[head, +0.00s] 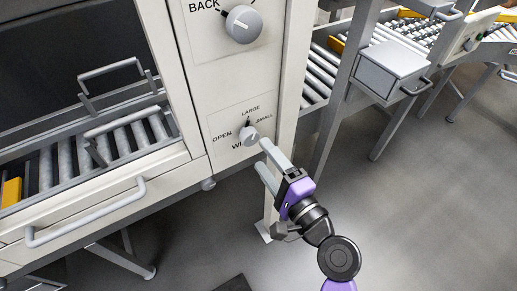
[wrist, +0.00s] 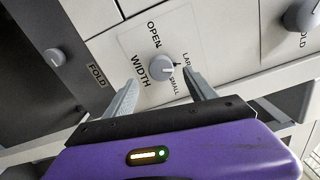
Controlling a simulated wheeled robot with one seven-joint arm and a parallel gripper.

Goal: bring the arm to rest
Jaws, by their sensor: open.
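My gripper (head: 262,155) is open, with two pale grey fingers pointing at a cream panel (head: 231,160). In front of it is a small grey knob (head: 249,135), labelled OPEN, LARGE and SMALL. In the head view the fingertips are just right of and below the knob, the upper one close to it. In the wrist view the knob (wrist: 162,69), marked WIDTH, appears between the open fingers. I cannot tell whether a finger touches it. Nothing is held. The purple hand hides the lower part of the wrist view.
A larger knob (head: 243,24) marked BACK is above. A drawer-like front with a bar handle (head: 85,213) is at left, under a roller bed (head: 90,150). A grey box (head: 391,69) and a roller conveyor stand at upper right. The floor (head: 420,200) at right is clear.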

